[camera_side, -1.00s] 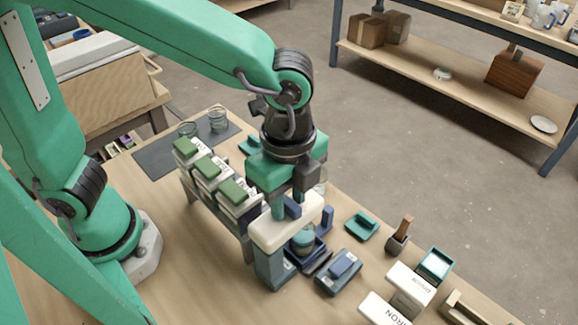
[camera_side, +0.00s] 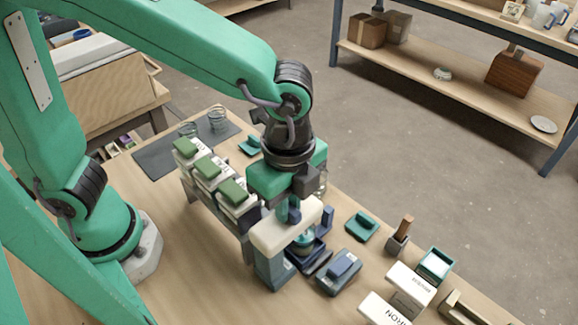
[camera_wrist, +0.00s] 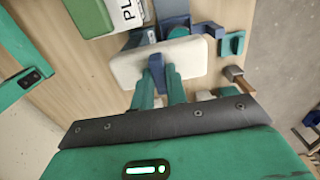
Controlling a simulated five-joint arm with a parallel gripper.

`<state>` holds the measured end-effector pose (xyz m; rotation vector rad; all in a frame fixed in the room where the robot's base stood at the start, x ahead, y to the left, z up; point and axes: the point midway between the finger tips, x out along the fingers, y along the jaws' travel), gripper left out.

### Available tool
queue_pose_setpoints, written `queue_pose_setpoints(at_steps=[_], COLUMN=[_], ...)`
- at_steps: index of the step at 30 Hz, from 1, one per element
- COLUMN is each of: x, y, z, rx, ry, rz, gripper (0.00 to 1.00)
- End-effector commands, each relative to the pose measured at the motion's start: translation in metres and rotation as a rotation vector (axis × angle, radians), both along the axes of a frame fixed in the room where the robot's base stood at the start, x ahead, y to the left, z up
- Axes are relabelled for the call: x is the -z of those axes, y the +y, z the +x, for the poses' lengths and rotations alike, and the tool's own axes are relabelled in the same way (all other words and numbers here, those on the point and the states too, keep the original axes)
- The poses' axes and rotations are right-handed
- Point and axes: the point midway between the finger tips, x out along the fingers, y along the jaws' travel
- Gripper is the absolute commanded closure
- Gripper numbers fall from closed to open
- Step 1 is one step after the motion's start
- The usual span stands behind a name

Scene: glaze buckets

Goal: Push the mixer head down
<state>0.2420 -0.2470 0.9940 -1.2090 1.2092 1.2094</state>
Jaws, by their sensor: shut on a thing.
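The mixer has a cream head (camera_side: 285,230) on a blue-grey stand (camera_side: 270,268). A blue upright handle (camera_wrist: 156,70) stands on top of the head. My gripper (camera_side: 293,212) is over the head, its green fingers shut on the handle. In the wrist view my gripper (camera_wrist: 158,82) has one finger on each side of the handle. The head looks close to level, but I cannot tell its exact tilt. A teal-topped bucket (camera_side: 304,246) is under the front of the head, partly hidden by it.
Several white containers with green lids (camera_side: 208,167) stand in a row left of the mixer. A blue-grey box (camera_side: 339,272) is close on its right. A teal block (camera_side: 361,226), a brush holder (camera_side: 398,242) and white boxes (camera_side: 410,287) are farther right.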

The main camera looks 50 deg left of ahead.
Motion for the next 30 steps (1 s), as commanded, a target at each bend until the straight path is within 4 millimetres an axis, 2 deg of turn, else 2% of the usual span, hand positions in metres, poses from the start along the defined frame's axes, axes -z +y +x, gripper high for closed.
queue_pose_setpoints(at_steps=[30], x=[0.046], y=[0.0], z=[0.0], rx=[0.0], ry=[-0.001], rz=[-0.001], gripper=[1.0])
